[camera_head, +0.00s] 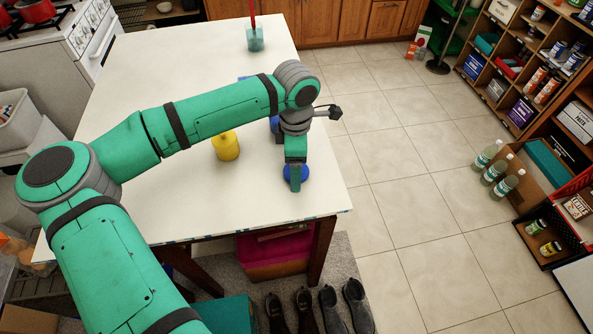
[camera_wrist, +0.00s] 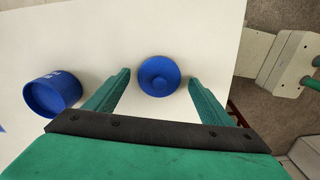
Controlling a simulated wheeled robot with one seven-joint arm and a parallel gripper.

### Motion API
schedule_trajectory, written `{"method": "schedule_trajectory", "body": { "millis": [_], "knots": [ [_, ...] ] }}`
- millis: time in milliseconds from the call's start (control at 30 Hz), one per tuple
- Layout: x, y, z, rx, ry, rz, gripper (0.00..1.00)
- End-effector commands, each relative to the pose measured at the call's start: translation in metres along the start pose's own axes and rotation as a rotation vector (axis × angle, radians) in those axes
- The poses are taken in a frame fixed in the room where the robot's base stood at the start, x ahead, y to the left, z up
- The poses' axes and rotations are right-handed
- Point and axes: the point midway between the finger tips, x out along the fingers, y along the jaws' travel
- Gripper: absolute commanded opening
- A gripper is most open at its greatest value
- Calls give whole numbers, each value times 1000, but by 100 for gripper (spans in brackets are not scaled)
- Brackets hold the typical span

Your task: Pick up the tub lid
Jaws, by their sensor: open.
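The tub lid is a round blue disc with a raised centre (camera_wrist: 159,76), lying flat on the white table between my open fingers in the wrist view. In the head view the blue lid (camera_head: 305,171) shows partly behind my gripper (camera_head: 294,178), near the table's front right corner. My gripper points down over the lid, with a finger on either side of it in the wrist view (camera_wrist: 158,92) and nothing held.
The table's right edge is close to the lid. Shoes (camera_head: 318,308) lie on the floor in front.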

Motion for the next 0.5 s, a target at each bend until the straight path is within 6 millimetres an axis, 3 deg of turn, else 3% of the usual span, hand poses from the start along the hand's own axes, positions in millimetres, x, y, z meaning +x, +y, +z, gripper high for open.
{"method": "schedule_trajectory", "body": {
  "millis": [267,433,500],
  "knots": [
    [4,0,1,1,0,2,73],
    [4,0,1,2,0,2,32],
    [4,0,1,2,0,2,32]
  ]
}}
